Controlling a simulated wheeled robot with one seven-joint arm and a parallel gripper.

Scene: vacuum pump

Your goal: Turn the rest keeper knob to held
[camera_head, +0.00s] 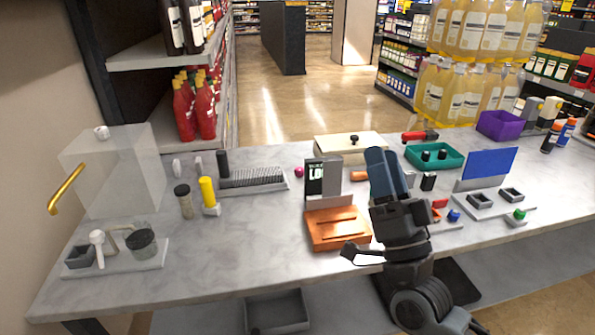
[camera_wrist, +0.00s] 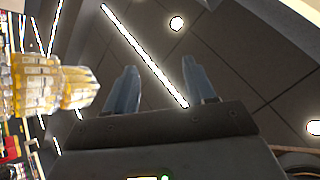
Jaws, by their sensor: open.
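My gripper (camera_head: 383,157) stands upright over the front of the bench, right of an orange-brown block (camera_head: 337,232). In the wrist view its two blue fingers (camera_wrist: 160,82) point up at the ceiling, spread apart with nothing between them. I cannot tell for certain which part is the rest keeper knob or how it is turned. Small knob-like parts near my arm are a red one (camera_head: 440,204), a blue one (camera_head: 453,215) and a green one (camera_head: 519,214). My arm hides part of the bench around them.
A clear box (camera_head: 108,165) with a gold handle and a tray (camera_head: 150,262) with a dark-lidded jar are left. A yellow-topped item (camera_head: 208,193), a ribbed rack (camera_head: 255,180), a green tray (camera_head: 416,157), a blue panel (camera_head: 486,170) and a purple bin (camera_head: 499,124) also occupy the bench (camera_head: 240,235).

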